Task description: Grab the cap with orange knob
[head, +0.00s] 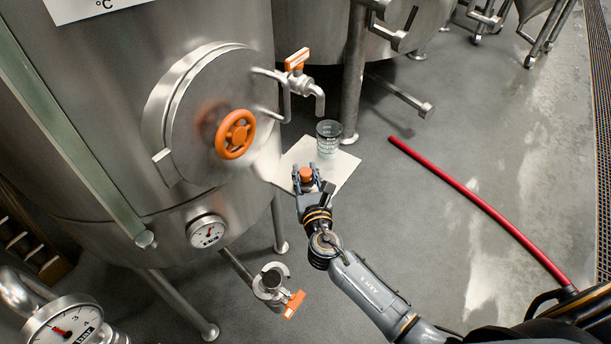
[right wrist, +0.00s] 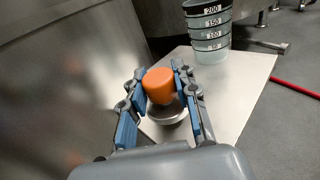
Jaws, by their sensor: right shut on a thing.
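The cap with orange knob (head: 306,174) is between the fingers of my right gripper (head: 308,183) in the head view, above the near part of a pale metal plate. In the right wrist view the orange knob (right wrist: 159,85) sits on a round silver cap base (right wrist: 167,112). The blue-padded fingers of my right gripper (right wrist: 166,90) are closed on its two sides. I cannot tell whether the base touches the plate. My left gripper is not in view.
A clear measuring cup (head: 328,138) stands on the plate (head: 338,170), beyond the cap; it also shows in the right wrist view (right wrist: 209,35). A steel tank with an orange handwheel (head: 235,134) is close on the left. A red hose (head: 470,198) lies on the floor to the right.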

